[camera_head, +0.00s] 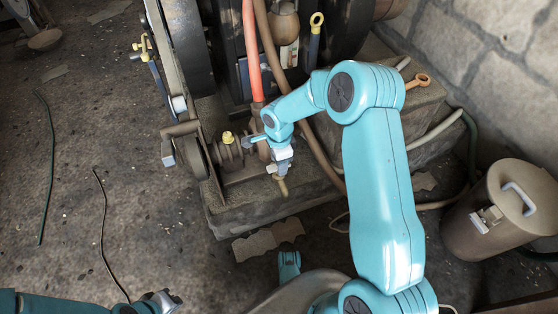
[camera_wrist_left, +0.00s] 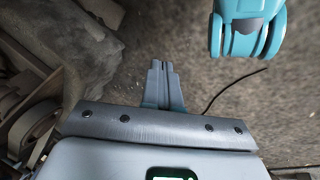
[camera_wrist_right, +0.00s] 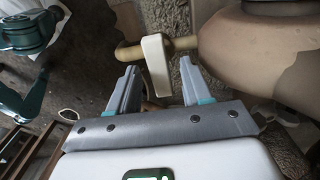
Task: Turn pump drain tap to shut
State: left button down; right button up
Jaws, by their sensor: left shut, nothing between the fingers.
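The pump drain tap shows in the right wrist view as a brass pipe with a pale, flat lever (camera_wrist_right: 156,64). The lever hangs down between the fingers of my right gripper (camera_wrist_right: 160,70), with visible gaps on both sides. The right gripper is open. In the head view my right gripper (camera_head: 278,157) is at the low front of the pump, and a brass spout (camera_head: 282,187) shows just below it; the lever is hidden there. My left gripper (camera_wrist_left: 163,67) is shut and empty, away from the tap. It is at the bottom left in the head view (camera_head: 168,300).
The engine and its belt wheels (camera_head: 188,45) stand on a stone block (camera_head: 230,215). A red hose (camera_head: 250,50) runs down to the pump. A lidded metal can (camera_head: 510,205) stands at the right by the wall. The floor at left is mostly clear, with thin cords lying on it.

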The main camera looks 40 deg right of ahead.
pick_arm(q)
jog(key=s+d+r+g+p, duration=0.1)
jog(key=s+r+p, duration=0.2)
jog(key=r+p, duration=0.3)
jog(key=shift+s+r+p, duration=0.15)
jog(key=shift+s+p, duration=0.1)
jog(key=shift+p, duration=0.05)
pick_arm(e)
notch_tip(320, 180, up, 16)
jog(key=shift+r, duration=0.15)
